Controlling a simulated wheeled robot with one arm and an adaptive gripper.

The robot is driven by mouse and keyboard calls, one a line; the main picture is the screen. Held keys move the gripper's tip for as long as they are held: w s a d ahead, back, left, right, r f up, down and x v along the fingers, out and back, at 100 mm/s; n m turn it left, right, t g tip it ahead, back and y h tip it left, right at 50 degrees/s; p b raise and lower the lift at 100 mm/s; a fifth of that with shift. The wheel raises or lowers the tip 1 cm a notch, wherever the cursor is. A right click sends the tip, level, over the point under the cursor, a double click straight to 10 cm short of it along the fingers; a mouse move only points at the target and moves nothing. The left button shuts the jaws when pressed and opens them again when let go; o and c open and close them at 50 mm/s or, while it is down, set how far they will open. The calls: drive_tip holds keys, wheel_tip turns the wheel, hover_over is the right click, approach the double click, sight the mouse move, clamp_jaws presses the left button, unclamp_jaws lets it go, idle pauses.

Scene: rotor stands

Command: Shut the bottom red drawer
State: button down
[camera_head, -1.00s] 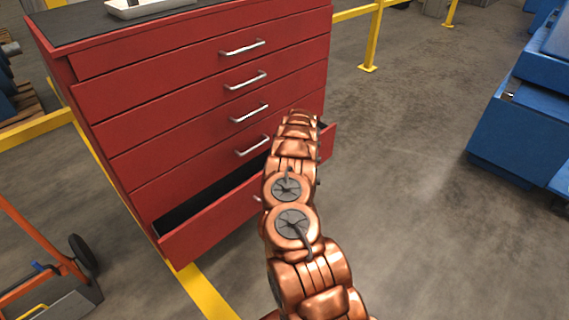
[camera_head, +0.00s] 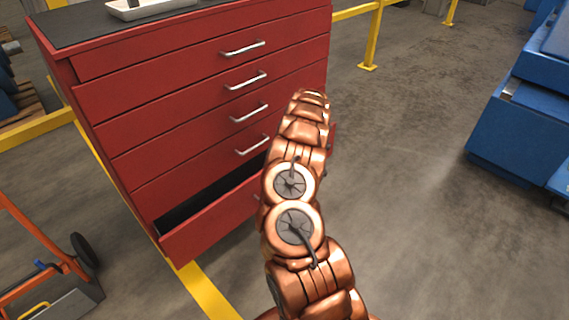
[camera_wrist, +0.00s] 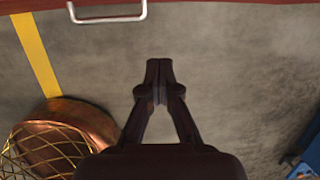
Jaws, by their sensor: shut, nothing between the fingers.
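The bottom red drawer (camera_head: 212,224) of the red cabinet (camera_head: 205,95) is pulled out, with its dark inside showing behind the front. My copper arm covers the right part of the drawer front in the head view and hides my gripper there. In the wrist view my gripper (camera_wrist: 159,68) has its dark fingers shut and empty, above bare floor. A red edge with a silver handle (camera_wrist: 108,18) crosses the top of the wrist view, apart from the fingertips. It looks like the bottom drawer's front.
The drawers above look shut, and a white tray (camera_head: 150,9) lies on the cabinet top. An orange cart (camera_head: 50,270) stands at the lower left. Blue equipment (camera_head: 515,135) stands at the right. Grey floor (camera_head: 420,220) between it and the cabinet is clear.

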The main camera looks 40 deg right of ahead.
drive_tip(key=s+d+f+n+t+h+b, duration=0.25)
drive_tip(key=d+f+n, duration=0.2)
drive_tip(key=d, duration=0.45)
drive_tip(key=s+d+f+n+t+h+b, duration=0.1)
drive_tip(key=s+d+f+n+h+b, duration=0.25)
drive_tip(key=d+f, duration=0.4)
drive_tip(key=s+a+n+t+y+b, duration=0.2)
drive_tip(key=a+n+t+y+b, duration=0.55)
drive_tip(key=a, duration=1.35)
drive_tip(key=w+n+t+b, duration=0.1)
drive_tip(key=w+t, duration=0.3)
drive_tip(key=w, duration=1)
drive_tip(key=shift+a+r+n, duration=0.15)
drive_tip(key=shift+a+n, duration=0.15)
drive_tip(key=shift+n, duration=0.35)
drive_tip(key=shift+w, duration=0.1)
